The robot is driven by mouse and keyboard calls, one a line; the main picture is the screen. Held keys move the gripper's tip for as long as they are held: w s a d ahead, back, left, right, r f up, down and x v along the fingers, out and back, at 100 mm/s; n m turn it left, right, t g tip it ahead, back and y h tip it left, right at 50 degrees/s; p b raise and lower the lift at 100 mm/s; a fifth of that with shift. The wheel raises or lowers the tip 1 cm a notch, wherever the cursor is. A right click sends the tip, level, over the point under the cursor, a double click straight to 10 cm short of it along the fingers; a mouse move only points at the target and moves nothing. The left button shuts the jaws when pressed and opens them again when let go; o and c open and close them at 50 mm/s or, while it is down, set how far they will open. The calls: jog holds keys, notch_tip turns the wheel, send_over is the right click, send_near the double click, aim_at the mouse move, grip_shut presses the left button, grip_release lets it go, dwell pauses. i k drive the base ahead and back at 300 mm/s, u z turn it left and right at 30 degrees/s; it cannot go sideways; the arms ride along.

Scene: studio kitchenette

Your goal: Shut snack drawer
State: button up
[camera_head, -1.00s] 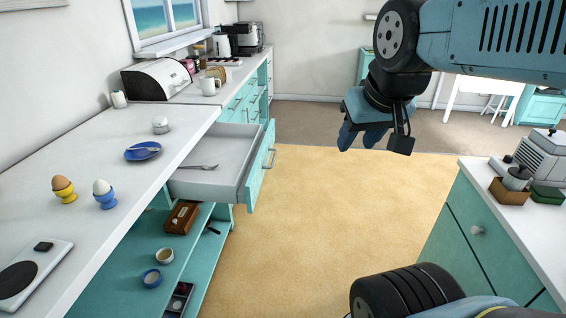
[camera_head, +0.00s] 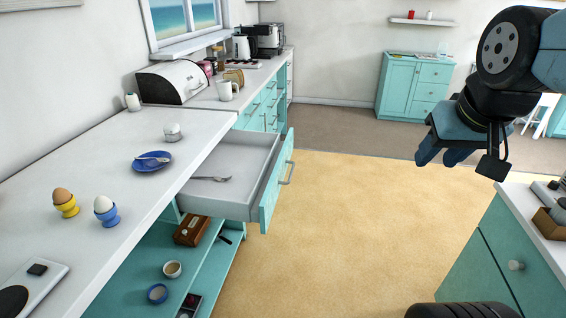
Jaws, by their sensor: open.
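The open drawer (camera_head: 237,177) sticks out from under the left counter, with a turquoise front (camera_head: 271,198) and a metal bar handle (camera_head: 287,173). A fork (camera_head: 211,178) lies inside it; the rest of the visible drawer floor is bare. My gripper (camera_head: 440,158) hangs in the air to the right of the drawer, well apart from it, with its blue fingers pointing down and left. It holds nothing that I can see.
The left counter (camera_head: 85,178) holds egg cups, a blue plate (camera_head: 152,162) and a bread bin (camera_head: 172,82). Open shelves below hold a wooden box (camera_head: 192,229) and bowls. A turquoise cabinet (camera_head: 489,255) stands at right. The yellow floor (camera_head: 350,225) between is clear.

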aim_at(257, 162)
jog(key=u, duration=0.25)
jog(key=i, duration=0.85)
jog(key=z, duration=0.65)
jog(key=k, duration=0.95)
jog(key=u, duration=0.7)
jog(key=i, duration=0.95)
jog(key=u, duration=0.05)
